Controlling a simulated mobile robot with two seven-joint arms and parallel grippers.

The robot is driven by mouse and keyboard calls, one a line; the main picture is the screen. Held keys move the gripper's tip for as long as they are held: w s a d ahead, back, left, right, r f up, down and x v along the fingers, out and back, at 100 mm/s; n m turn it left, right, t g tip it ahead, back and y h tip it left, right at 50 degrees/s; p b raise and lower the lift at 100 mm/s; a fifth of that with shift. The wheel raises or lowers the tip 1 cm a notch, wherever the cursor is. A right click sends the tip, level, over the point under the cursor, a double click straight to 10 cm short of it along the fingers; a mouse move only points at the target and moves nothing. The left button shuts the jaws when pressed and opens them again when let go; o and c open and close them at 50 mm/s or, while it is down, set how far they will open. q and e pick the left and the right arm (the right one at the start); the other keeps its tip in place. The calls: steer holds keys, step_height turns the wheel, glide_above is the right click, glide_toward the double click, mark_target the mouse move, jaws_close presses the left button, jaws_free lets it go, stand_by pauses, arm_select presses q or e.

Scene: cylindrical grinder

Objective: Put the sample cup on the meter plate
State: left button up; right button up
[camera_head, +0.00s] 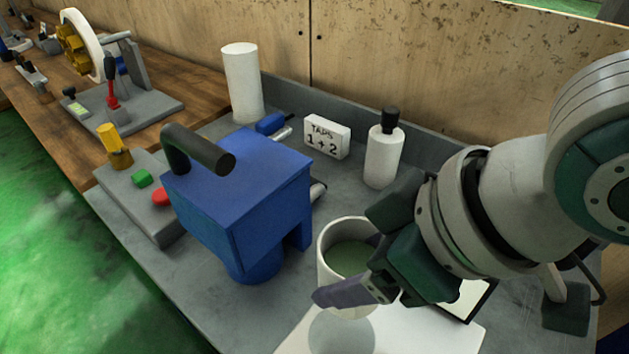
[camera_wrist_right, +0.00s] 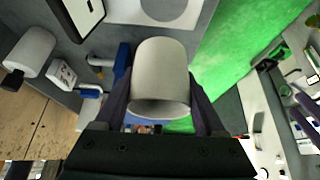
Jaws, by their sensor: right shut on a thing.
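The sample cup (camera_head: 334,272) is a white cup with green contents, upright in the head view. My right gripper (camera_head: 362,252) is shut on its sides; the cup also shows between the fingers in the right wrist view (camera_wrist_right: 161,75). The meter plate (camera_head: 440,335) is a white slab with a grey round spot (camera_head: 340,338), at the bottom of the head view. The cup's lower end overlaps the spot's far edge in the picture; I cannot tell whether they touch. The plate also shows in the right wrist view (camera_wrist_right: 120,12).
A blue machine (camera_head: 245,190) with a black handle stands left of the cup. A white bottle (camera_head: 383,155), a "TAPS 1 + 2" sign (camera_head: 326,137) and a white cylinder (camera_head: 242,83) stand behind. A dark-framed panel (camera_head: 468,298) lies beside the plate. A button box (camera_head: 140,195) is at left.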

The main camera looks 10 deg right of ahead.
step_height(320, 180, down, 9)
steer(key=shift+f+b, duration=0.2)
steer(key=shift+b, duration=0.65)
steer(key=shift+f+b, duration=0.5)
steer(key=shift+f, duration=1.5)
steer(key=shift+f, duration=0.1)
steer(key=o, duration=1.5)
steer(key=shift+c, duration=0.2)
steer(key=shift+s+d+r, duration=0.1)
steer(key=shift+r, duration=0.35)
steer(key=s+d+r+m+p, duration=0.1)
steer(key=s+d+r+p, duration=0.15)
steer(key=r, duration=0.35)
steer(key=s+d+r+p, duration=0.1)
steer(key=s+r, duration=0.3)
steer(key=r, duration=0.1)
steer(key=s+d+r+m+g+h, duration=0.1)
steer(key=s+d+m+h, duration=0.2)
steer(key=s+d+m, duration=0.1)
steer(key=shift+s+d+r+m, duration=0.3)
steer(key=shift+s+d, duration=0.45)
steer(key=shift+d, duration=0.1)
